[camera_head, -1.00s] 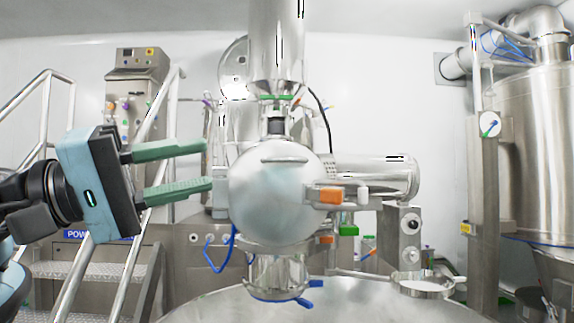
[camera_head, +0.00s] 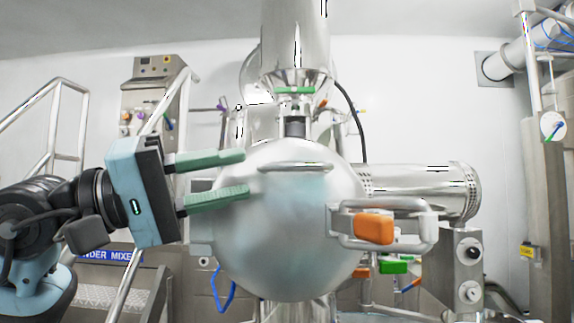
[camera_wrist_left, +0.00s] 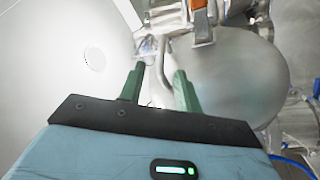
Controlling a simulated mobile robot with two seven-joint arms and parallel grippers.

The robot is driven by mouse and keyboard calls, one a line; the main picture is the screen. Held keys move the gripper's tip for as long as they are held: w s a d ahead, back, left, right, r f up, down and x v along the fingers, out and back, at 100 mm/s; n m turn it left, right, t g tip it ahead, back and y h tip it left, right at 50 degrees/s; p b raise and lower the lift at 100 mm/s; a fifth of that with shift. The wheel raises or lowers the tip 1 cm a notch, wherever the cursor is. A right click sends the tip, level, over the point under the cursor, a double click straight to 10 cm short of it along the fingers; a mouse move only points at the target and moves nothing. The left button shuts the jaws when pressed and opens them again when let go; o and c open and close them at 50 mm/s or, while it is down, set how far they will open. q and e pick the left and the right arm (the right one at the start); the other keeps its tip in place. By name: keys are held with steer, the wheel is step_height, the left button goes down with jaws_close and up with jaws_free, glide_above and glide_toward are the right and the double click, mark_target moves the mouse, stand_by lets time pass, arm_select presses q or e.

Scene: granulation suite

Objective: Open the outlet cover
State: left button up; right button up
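The outlet cover (camera_head: 285,235) is a large round polished steel disc in the middle of the head view, with a bar handle (camera_head: 295,167) near its top. A latch with an orange grip (camera_head: 374,228) sits at its right edge. My left gripper (camera_head: 245,173) is open and empty, its two green fingers pointing right and overlapping the cover's upper left part in the picture. Contact cannot be told. My right gripper is not in view.
A steel column (camera_head: 294,40) rises above the cover. A horizontal steel cylinder (camera_head: 425,190) extends right behind it. A control box (camera_head: 155,72) and metal stair rails (camera_head: 82,125) stand at the left. A post (camera_head: 546,210) stands at the far right.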

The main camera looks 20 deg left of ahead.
mark_target(276, 166)
arm_select(q)
steer(key=p+x, duration=0.1)
steer(key=x, duration=0.6)
steer(key=shift+p, duration=0.3)
steer(key=shift+w+d, duration=0.25)
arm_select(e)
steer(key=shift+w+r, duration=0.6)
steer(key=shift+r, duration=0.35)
arm_select(q)
steer(key=c, duration=0.7)
jaws_close()
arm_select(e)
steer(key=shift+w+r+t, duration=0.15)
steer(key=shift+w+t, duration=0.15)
